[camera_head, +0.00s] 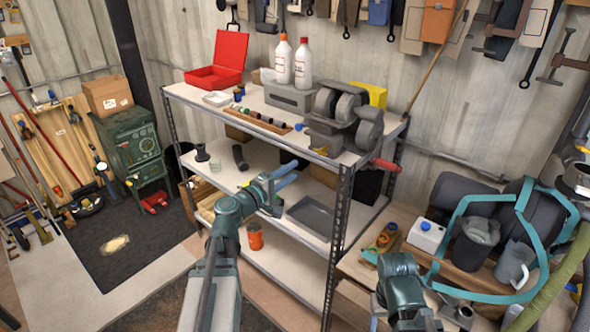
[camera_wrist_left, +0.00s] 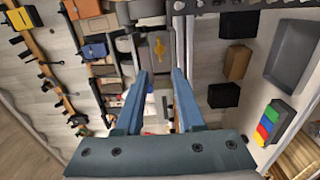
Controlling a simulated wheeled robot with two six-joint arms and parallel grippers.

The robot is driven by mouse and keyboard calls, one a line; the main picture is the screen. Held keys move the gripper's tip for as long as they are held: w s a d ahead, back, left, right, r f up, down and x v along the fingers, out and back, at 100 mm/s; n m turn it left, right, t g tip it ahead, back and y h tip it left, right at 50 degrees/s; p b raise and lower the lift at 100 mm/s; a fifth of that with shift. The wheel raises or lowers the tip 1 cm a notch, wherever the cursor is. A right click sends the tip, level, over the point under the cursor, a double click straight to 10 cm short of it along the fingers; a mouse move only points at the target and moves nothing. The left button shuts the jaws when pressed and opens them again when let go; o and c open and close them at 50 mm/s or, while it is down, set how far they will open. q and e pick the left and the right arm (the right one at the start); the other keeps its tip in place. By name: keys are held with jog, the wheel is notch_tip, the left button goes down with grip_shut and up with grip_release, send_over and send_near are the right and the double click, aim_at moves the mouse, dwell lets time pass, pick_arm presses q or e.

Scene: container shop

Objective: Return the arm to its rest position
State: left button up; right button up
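My left arm (camera_head: 228,225) reaches up from the bottom centre in the head view. My left gripper (camera_head: 287,175) is in front of the shelf unit, by its middle level. In the left wrist view, the two blue fingers of the left gripper (camera_wrist_left: 159,72) stand apart with nothing held between them. Part of my right arm (camera_head: 402,285) shows at the lower right, near the low wooden table. Its gripper does not show.
A metal shelf unit (camera_head: 340,205) stands close around my left gripper, with an upright post nearby. It holds a red case (camera_head: 222,65), two white bottles (camera_head: 293,62), a grinder-like machine (camera_head: 343,118) and a grey tray (camera_head: 312,216). Teal tubing (camera_head: 455,212) stands at right.

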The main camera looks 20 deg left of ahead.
dwell(0.4)
pick_arm(q)
jog(key=s+d+f+m+g+h, duration=0.1)
jog(key=s+d+f+m+g, duration=0.25)
jog(key=d, duration=0.35)
jog(key=s+d+f+m+g+h, duration=0.1)
jog(key=s+d+f+m+g, duration=0.15)
jog(key=d+f, duration=0.35)
jog(key=s+d+f+m+g+h, duration=0.1)
jog(key=s+d+f+m+g, duration=0.2)
jog(key=d, duration=0.5)
jog(key=s+f+m+g+y, duration=0.8)
jog(key=s+f+y, duration=0.1)
jog(key=s, duration=0.5)
jog(key=shift+s+d+f+m+y, duration=0.15)
jog(key=shift+s+d+m+y, duration=0.2)
jog(key=shift+y, duration=0.45)
